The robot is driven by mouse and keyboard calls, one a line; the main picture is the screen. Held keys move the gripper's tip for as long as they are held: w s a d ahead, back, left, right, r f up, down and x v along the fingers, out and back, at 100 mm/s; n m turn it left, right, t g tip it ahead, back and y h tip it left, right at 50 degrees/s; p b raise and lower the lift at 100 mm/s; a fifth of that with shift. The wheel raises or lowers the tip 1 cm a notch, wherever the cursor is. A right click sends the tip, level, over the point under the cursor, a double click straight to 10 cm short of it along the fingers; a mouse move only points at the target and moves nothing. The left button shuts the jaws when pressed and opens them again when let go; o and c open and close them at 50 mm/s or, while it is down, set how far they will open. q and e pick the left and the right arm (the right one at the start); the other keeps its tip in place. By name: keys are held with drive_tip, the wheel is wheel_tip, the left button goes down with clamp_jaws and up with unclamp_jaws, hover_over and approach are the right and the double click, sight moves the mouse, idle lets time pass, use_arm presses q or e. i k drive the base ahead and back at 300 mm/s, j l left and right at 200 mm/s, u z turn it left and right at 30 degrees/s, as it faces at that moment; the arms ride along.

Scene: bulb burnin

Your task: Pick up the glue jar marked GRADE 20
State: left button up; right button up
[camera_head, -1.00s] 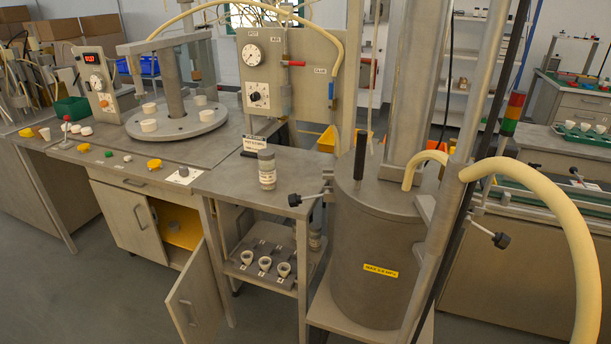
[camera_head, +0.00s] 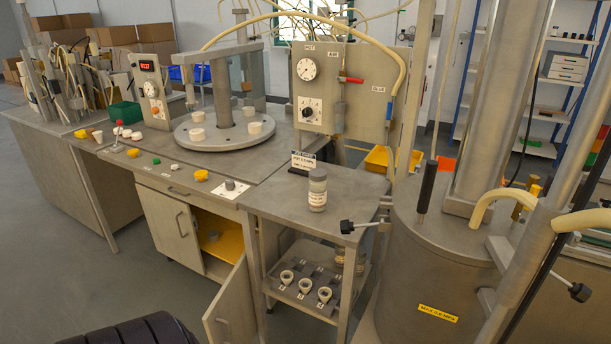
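A glue jar (camera_head: 317,190) with a grey-green lid and a pale label stands upright on the grey side table, left of the large grey tank. Its label is too small to read. A second jar (camera_head: 340,257) is partly hidden on the shelf below, under the table top, and its marking cannot be read. Neither of my grippers shows in the view.
A small printed sign (camera_head: 303,161) stands behind the jar. A valve handle (camera_head: 347,227) sticks out from the tank (camera_head: 430,275) near the table's right edge. The shelf holds a tray (camera_head: 303,297) with white cups. A cabinet door (camera_head: 231,305) hangs open at the front.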

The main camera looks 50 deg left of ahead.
sight(317, 190)
drive_tip(key=j, duration=0.85)
drive_tip(key=k+j, duration=0.15)
drive_tip(key=j, duration=1.55)
drive_tip(key=k+j, duration=0.1)
drive_tip(key=j, duration=0.75)
